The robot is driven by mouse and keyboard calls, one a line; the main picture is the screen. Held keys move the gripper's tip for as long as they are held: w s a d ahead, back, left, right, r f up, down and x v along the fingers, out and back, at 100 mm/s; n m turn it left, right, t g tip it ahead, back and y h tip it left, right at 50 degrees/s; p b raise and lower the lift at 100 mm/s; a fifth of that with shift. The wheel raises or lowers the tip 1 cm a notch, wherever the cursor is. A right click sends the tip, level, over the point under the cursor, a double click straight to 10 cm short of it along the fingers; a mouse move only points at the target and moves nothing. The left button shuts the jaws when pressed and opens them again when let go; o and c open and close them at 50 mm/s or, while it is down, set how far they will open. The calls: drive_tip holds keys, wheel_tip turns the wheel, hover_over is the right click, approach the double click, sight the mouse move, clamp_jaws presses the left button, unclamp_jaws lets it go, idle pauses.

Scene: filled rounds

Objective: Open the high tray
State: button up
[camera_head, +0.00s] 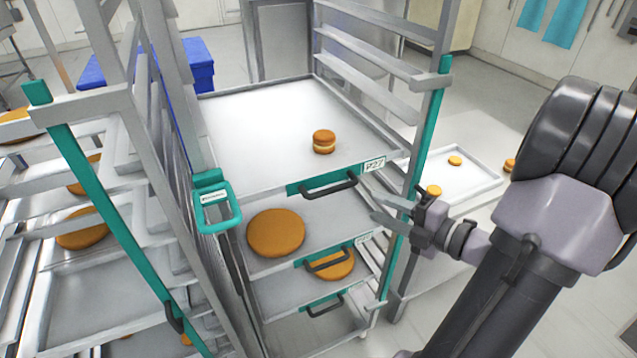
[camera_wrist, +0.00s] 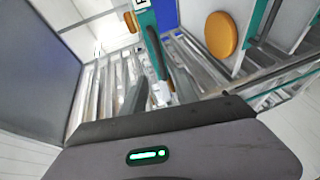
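The high tray (camera_head: 255,125) is a wide pale metal sheet at the top of the rack, with one small filled round (camera_head: 323,141) on it. Its teal front strip carries a label (camera_head: 374,165) and a dark bar handle (camera_head: 329,186). My gripper (camera_head: 377,206) is open, just right of and slightly below the handle, apart from it in the head view. In the wrist view, the two fingers (camera_wrist: 160,92) are spread and the handle (camera_wrist: 157,60) shows just beyond them, near the gap. Nothing is held.
Lower trays with dark handles hold large orange rounds (camera_head: 276,233). The rack's teal right post (camera_head: 412,185) stands close to my gripper. A teal bracket (camera_head: 214,202) sits at the left post. Another rack (camera_head: 75,180) stands left, and a low tray with small rounds (camera_head: 462,176) lies right.

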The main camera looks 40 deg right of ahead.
sight(336, 191)
drive_tip(key=b+x, duration=0.1)
drive_tip(key=x, duration=1.2)
drive_tip(key=shift+w+a+f+b, duration=0.1)
drive_tip(key=shift+w+a+b, duration=0.1)
drive_tip(key=shift+w+b, duration=0.1)
drive_tip(key=shift+c, duration=0.3)
clamp_jaws()
